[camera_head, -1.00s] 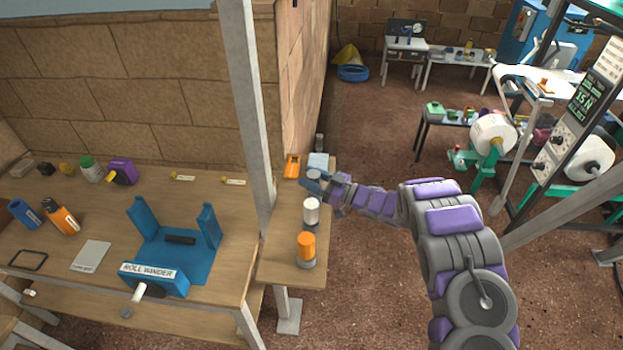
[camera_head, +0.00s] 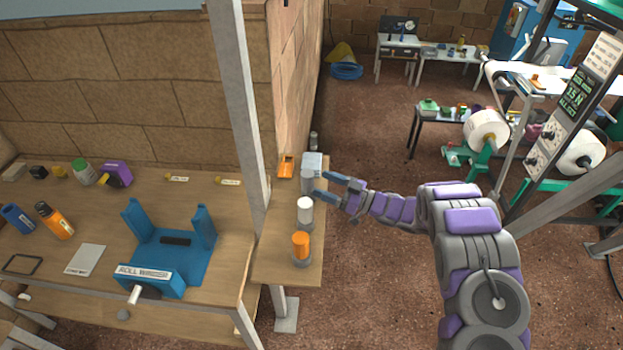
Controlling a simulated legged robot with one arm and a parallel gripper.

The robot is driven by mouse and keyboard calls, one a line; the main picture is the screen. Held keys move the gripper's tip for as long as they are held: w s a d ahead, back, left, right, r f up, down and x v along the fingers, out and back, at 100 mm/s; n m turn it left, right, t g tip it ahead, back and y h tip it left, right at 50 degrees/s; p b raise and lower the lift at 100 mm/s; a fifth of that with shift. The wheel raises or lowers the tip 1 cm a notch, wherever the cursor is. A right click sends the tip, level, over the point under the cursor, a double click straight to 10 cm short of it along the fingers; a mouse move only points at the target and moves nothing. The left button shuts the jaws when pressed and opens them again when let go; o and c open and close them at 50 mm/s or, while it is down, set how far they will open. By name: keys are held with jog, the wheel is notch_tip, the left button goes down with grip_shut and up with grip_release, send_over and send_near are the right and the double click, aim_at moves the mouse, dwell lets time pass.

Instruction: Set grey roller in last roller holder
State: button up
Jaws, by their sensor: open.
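The grey roller (camera_head: 307,183) stands upright on the narrow side table, behind the white roller. Its lower end is too small and partly covered to show clearly how it sits in its holder. The white roller (camera_head: 305,209) and the orange roller (camera_head: 300,243) stand upright in a row in front of it, each in a round grey holder; the orange roller's holder (camera_head: 301,262) shows at its foot. My gripper (camera_head: 322,185) is open just right of the grey roller, its blue fingers pointing left towards it. The fingers appear apart from the roller.
A light grey box (camera_head: 312,161), an orange item (camera_head: 286,167) and a small dark cylinder (camera_head: 314,141) are at the back of the side table. A metal post (camera_head: 236,100) stands left of it. The blue roll winder (camera_head: 170,255) is on the left bench.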

jog(key=v, duration=0.5)
jog(key=shift+d, duration=0.25)
jog(key=w+d+r+m+t+h, duration=0.6)
jog(key=w+d+h, duration=0.4)
jog(key=d+h, duration=0.3)
jog(key=s+d+r+m+g+h, duration=0.2)
jog(key=s+d+r+m+h, duration=0.3)
jog(key=s+d+r+h, duration=0.5)
jog(key=s+r+m+g, duration=0.25)
jog(key=s+g, duration=0.25)
jog(key=s, duration=1.2)
jog(key=s+a+f+g+y, duration=0.1)
jog(key=s+a, duration=0.4)
jog(key=s, duration=0.5)
jog(key=s+a+g+y, duration=0.2)
jog(key=s+a, duration=0.3)
jog(key=s, duration=0.4)
jog(key=s+a+f+g+y, duration=0.1)
jog(key=s+a+g, duration=0.3)
jog(key=s, duration=0.6)
jog(key=shift+s+a+f+m, duration=0.3)
jog(key=shift+a+f+m, duration=0.1)
jog(key=shift+a, duration=0.2)
